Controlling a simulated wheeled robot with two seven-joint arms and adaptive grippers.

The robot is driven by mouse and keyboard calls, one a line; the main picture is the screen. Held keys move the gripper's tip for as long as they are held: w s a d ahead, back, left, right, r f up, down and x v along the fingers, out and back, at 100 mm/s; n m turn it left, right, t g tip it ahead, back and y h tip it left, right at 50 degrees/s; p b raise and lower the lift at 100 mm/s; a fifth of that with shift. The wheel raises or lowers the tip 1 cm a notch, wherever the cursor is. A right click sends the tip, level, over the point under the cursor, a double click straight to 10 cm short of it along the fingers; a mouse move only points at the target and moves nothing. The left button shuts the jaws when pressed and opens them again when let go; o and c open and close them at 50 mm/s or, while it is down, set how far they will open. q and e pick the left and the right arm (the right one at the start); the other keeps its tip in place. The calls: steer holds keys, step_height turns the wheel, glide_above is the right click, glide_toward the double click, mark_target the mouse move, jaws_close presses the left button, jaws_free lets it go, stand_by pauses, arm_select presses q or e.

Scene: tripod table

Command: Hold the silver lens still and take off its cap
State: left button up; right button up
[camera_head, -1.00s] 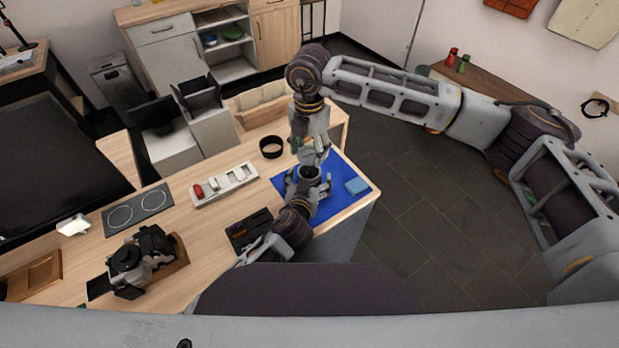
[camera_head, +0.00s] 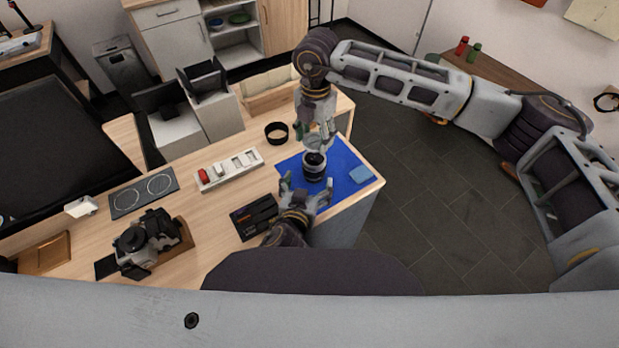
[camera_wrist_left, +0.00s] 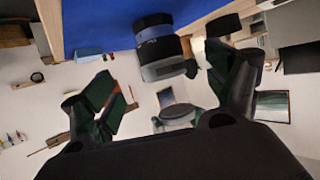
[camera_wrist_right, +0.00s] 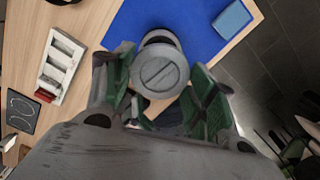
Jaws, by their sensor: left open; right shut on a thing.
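The silver lens (camera_head: 315,168) stands on the blue mat (camera_head: 346,190), its dark upper end bare. It also shows in the left wrist view (camera_wrist_left: 160,48). The round grey cap (camera_wrist_right: 160,72), with a slot across its face, is between the fingers of my right gripper (camera_wrist_right: 160,88). In the head view, my right gripper (camera_head: 316,140) is shut on the cap just above the lens, and the cap looks apart from it. The left wrist view also shows a gap between the cap (camera_wrist_left: 178,115) and the lens. My left gripper (camera_head: 306,200) is open on the near side of the lens, clear of it.
A light blue block (camera_head: 361,174) lies on the mat's right part. A black ring (camera_head: 277,132), a white tray (camera_head: 229,170) with a red piece, a black case (camera_head: 254,216) and a camera (camera_head: 143,240) stand on the wooden table. The table's right edge is close to the mat.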

arm_select(q)
steer(key=shift+v, duration=0.9)
steer(key=shift+r, duration=0.2)
arm_select(e)
steer(key=shift+r, duration=0.15)
arm_select(q)
step_height(320, 180, up, 9)
steer(key=p, duration=0.9)
arm_select(e)
step_height(320, 180, up, 9)
arm_select(q)
steer(key=shift+r+p, duration=0.35)
steer(key=shift+p, duration=0.15)
arm_select(e)
steer(key=shift+r, duration=0.35)
